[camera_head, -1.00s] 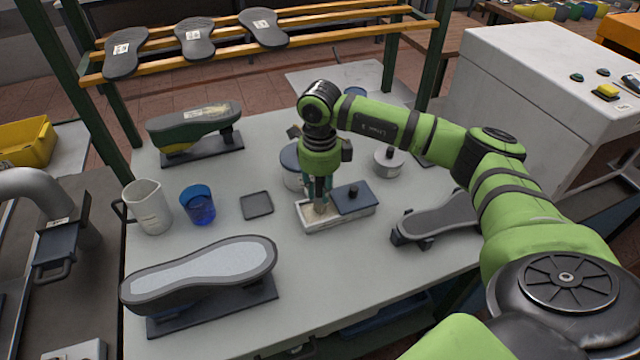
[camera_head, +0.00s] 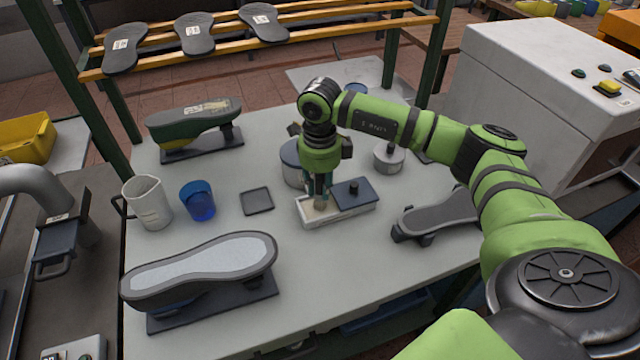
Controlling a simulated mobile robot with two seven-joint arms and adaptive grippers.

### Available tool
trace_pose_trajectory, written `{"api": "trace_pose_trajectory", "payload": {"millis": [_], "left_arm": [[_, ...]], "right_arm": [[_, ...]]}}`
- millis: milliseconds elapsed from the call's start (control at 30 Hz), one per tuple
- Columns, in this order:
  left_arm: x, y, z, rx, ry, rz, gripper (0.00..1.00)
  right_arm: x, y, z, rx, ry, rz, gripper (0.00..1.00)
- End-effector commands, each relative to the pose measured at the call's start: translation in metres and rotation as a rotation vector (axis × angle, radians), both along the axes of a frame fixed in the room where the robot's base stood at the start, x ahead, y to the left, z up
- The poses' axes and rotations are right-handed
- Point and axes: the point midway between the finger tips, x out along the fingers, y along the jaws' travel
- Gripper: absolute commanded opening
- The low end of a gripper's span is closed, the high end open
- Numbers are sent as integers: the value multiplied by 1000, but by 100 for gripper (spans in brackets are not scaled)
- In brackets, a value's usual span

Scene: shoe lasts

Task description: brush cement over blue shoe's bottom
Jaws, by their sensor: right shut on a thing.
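A shoe (camera_head: 205,264) is held bottom up on a dark stand (camera_head: 225,302) at the near left. Its bottom is pale grey with a dark rim, and a little blue shows low on its side. My right gripper (camera_head: 319,190) points down at the table's middle, shut on a brush (camera_head: 320,203). The brush's bristles are down in the open left part of a white tray (camera_head: 322,220); how deep they dip is hard to tell. My left gripper is out of view.
A green and yellow shoe (camera_head: 195,122) stands bottom up behind. A grey shoe form (camera_head: 436,216) lies at the right, near my arm. A white jug (camera_head: 149,203), blue cup (camera_head: 198,202), small dark dish (camera_head: 256,201) and round tins (camera_head: 389,158) stand about. The table between shoe and tray is clear.

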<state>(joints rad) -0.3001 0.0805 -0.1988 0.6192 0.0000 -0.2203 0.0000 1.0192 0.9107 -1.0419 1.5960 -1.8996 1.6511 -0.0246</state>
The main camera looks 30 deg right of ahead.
Motion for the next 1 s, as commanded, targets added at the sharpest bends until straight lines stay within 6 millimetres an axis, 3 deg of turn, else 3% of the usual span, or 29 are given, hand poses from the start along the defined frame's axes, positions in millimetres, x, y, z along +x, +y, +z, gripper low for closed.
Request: {"api": "trace_pose_trajectory", "payload": {"millis": [1000], "left_arm": [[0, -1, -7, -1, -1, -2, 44]], "right_arm": [[0, 0, -8, 0, 0, 0, 0]]}}
